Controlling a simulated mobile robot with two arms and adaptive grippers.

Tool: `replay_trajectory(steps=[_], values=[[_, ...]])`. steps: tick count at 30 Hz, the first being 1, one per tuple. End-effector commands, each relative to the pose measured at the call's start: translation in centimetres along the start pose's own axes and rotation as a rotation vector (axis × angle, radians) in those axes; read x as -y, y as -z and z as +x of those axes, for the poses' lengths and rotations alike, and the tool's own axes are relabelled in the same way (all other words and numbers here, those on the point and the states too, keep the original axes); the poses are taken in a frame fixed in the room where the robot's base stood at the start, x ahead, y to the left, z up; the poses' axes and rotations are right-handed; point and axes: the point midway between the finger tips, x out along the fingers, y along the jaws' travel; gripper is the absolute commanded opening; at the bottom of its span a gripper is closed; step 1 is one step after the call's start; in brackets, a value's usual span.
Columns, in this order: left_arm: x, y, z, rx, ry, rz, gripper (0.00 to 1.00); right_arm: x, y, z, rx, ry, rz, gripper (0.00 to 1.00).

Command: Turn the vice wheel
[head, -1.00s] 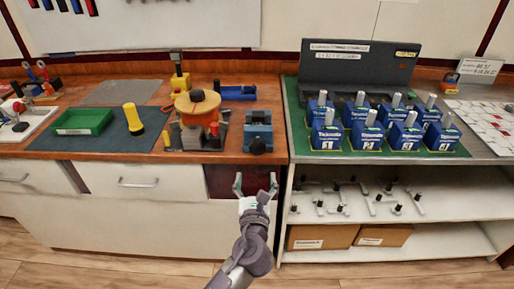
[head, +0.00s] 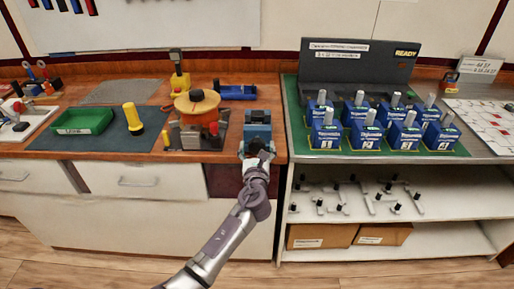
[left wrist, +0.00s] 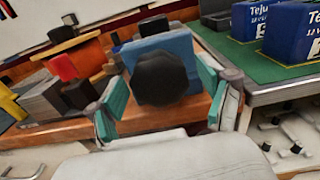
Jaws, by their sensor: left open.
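The blue vice (head: 257,121) stands at the front edge of the wooden bench, left of the bench's joint with the shelf unit. Its black wheel (left wrist: 161,77) faces me in the left wrist view, in front of the blue vice body (left wrist: 172,50). In the head view my gripper mostly hides the wheel. My left gripper (head: 257,148) is open at the vice's front. In the left wrist view its teal-padded fingers (left wrist: 160,100) stand on either side of the wheel, with gaps showing. My right gripper is not in view.
An orange-topped round device (head: 197,103) stands close on the left of the vice. Blue numbered breakers (head: 326,135) stand in rows on a green mat to the right. A blue block (head: 238,92) lies behind the vice. Drawers are below the bench.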

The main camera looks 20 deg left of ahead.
Motion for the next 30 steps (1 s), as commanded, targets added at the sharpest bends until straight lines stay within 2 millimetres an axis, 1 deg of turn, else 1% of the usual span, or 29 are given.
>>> replay_trajectory(steps=[3, 14, 23, 30], values=[[0.0, -0.01, -0.02, 0.0, 0.0, 0.0, 0.8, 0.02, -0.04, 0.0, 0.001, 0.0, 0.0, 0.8], [-0.01, 0.0, -0.04, 0.0, 0.0, 0.0, 0.2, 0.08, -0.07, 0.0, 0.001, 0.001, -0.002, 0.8], [0.0, 0.05, -0.05, 0.0, 0.0, -0.036, 0.2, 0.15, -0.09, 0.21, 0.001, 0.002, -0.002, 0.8], [0.0, 0.16, -0.04, 0.0, 0.0, -0.171, 0.2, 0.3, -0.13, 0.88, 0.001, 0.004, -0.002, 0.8]])
